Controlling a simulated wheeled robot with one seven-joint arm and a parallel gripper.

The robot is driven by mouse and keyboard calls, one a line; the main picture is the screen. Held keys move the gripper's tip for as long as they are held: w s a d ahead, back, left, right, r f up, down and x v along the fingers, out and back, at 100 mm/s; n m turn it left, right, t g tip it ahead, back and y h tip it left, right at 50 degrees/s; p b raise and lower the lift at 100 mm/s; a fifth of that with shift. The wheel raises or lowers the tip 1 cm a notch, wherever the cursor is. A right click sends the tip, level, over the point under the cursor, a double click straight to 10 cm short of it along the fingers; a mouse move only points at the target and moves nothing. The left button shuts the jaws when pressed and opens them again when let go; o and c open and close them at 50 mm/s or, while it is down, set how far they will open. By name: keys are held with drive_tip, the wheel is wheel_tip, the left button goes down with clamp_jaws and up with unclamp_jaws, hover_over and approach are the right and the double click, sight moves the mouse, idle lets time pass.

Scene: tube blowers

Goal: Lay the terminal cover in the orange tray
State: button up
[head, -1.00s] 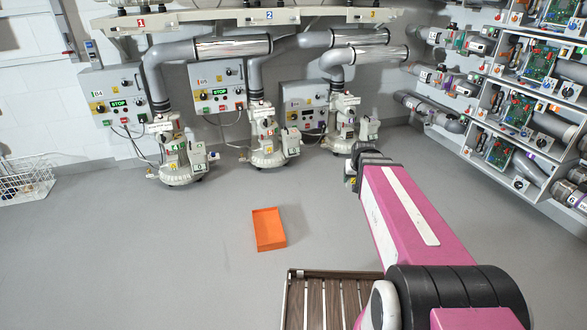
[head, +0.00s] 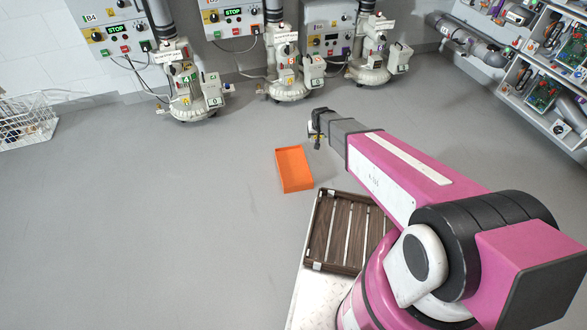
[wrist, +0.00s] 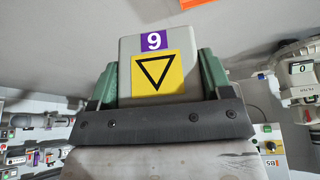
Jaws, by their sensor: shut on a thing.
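The terminal cover (wrist: 146,52), a pale grey block with a purple "9" label and a yellow triangle sticker, is held between the green fingers of my gripper (wrist: 157,78) in the wrist view. My gripper is shut on it. In the head view my gripper (head: 316,130) is beyond and slightly right of the orange tray, and the cover is too small there to make out clearly. The orange tray (head: 294,170) lies on the grey floor and looks empty. An orange edge of it (wrist: 197,2) shows at the top of the wrist view.
A brown slatted rack (head: 340,232) lies near my base, right of and nearer than the tray. Several blower units, such as one (head: 288,78), stand along the back wall. A white wire basket (head: 28,120) is at far left. The floor left of the tray is clear.

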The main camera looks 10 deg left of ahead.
drive_tip(key=s+a+f+n, duration=0.1)
drive_tip(key=s+a+f, duration=0.2)
drive_tip(key=a+f, duration=0.5)
drive_tip(key=s+a+f+n, duration=0.1)
drive_tip(key=s+a+f, duration=0.2)
drive_tip(key=a+f, duration=0.55)
approach(292, 164)
drive_tip(key=shift+w+r+y, duration=0.25)
drive_tip(key=shift+w+y, duration=0.15)
drive_tip(key=shift+w, duration=0.55)
drive_tip(key=shift+f, duration=2)
drive_tip(key=shift+f, duration=0.6)
drive_tip(key=o, duration=1)
drive_tip(key=shift+r, duration=0.15)
